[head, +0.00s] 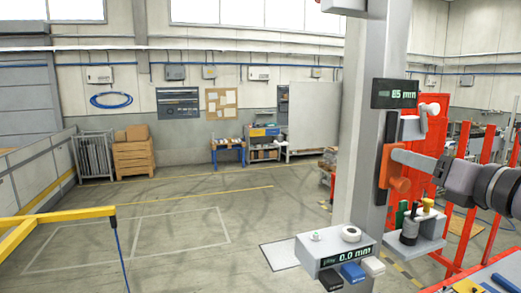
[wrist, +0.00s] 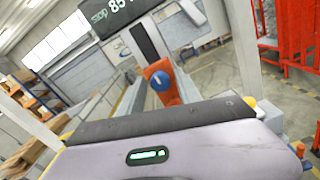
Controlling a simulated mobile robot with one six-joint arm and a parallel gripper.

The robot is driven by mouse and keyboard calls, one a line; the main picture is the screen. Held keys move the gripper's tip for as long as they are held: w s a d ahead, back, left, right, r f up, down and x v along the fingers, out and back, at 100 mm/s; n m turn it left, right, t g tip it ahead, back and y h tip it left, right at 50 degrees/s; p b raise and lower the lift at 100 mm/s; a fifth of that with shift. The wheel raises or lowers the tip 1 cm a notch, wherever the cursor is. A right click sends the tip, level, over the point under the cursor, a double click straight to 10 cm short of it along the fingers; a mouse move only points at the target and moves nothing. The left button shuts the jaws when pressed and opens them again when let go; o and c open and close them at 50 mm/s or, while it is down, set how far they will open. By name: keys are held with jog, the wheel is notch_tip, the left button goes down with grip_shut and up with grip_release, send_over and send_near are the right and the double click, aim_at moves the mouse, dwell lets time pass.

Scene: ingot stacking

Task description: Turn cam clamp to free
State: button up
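The cam clamp appears to be the orange part (head: 396,183) on the grey column, below a dark display (head: 394,94) reading 85 mm. In the wrist view an orange part with a blue centre (wrist: 161,83) stands in front of a dark slot, under the display (wrist: 118,14). My gripper (head: 398,157) comes in from the right, its pale end at or just in front of the orange part; I cannot tell whether they touch. In the wrist view, my gripper's wide grey body with a green light fills the bottom, and its fingertips do not show clearly.
A grey box (head: 316,252) with a display reading 0.0 mm sits low on the column. A grey shelf (head: 425,240) with small cylinders is below my gripper. Red frames (head: 483,180) stand at right. The floor at left is mostly open beyond a yellow rail (head: 60,218).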

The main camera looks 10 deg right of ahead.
grip_shut()
jog(key=shift+f+n+b, duration=0.1)
jog(key=shift+n+b, duration=0.3)
jog(key=n+b, duration=1.4)
jog(key=n, duration=0.3)
jog(key=shift+a, duration=0.1)
dwell(0.5)
jog(key=shift+o, duration=1.6)
grip_release()
